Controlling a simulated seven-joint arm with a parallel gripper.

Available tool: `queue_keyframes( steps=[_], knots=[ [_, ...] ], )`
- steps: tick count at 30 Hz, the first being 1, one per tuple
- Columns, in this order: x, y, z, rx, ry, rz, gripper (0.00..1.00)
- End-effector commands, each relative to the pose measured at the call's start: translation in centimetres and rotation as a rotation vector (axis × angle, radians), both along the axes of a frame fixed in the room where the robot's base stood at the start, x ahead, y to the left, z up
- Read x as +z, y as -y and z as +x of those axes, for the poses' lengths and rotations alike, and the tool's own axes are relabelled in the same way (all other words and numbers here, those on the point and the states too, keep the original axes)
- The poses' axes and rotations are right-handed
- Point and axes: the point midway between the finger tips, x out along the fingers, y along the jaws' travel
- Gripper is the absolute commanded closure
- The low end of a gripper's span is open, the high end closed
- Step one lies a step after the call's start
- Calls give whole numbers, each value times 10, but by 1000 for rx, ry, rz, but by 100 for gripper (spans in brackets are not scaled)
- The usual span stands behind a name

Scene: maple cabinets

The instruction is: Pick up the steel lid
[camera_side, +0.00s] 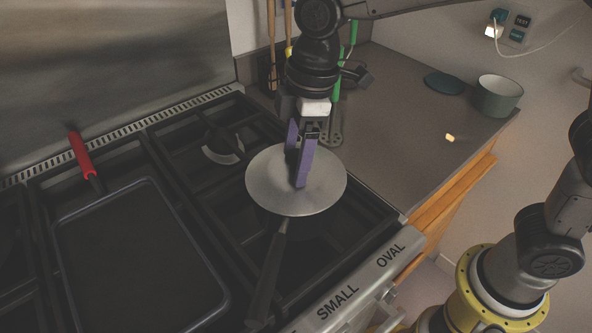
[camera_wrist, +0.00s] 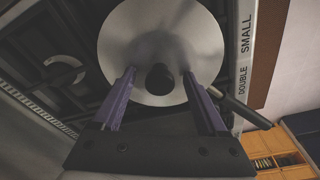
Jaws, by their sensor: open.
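The steel lid (camera_side: 268,183) is a round grey disc on the right part of the stove. It also shows in the wrist view (camera_wrist: 160,25), with a dark round knob (camera_wrist: 159,78) at its middle. A dark pan handle (camera_side: 272,265) sticks out from beneath it toward the front; the pan body is hidden under the lid. My gripper (camera_side: 298,184) has purple fingers and is right above the lid's middle. In the wrist view my gripper (camera_wrist: 158,72) is open, with one finger on each side of the knob. I cannot tell whether the fingers touch the lid.
A dark rectangular griddle pan (camera_side: 130,255) with a red handle (camera_side: 82,155) sits on the left burners. Utensils (camera_side: 337,95) hang or stand behind my gripper. A grey-green pot (camera_side: 498,96) and a dark round lid (camera_side: 444,83) are on the counter, whose middle is mostly clear.

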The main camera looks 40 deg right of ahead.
Motion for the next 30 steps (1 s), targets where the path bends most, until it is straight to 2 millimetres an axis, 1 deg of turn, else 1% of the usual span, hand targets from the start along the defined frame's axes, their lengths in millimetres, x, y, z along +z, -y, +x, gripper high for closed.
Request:
queue_keyframes(
  steps=[1, 2, 3, 8, 12, 13, 26, 30],
  knots=[
    [0, 0, 0, 0, 0, 0, 29],
    [0, 0, 0, 0, 0, 0, 35],
    [0, 0, 0, 0, 0, 0, 42],
    [1, 0, 0, 0, 0, 0, 71],
    [1, 0, 0, 0, 1, 0, 96],
    [1, 0, 0, 0, 1, 0, 100],
    [2, 0, 1, 0, 3, 2, 100],
    [9, 0, 1, -1, 6, 3, 100]
  ],
)
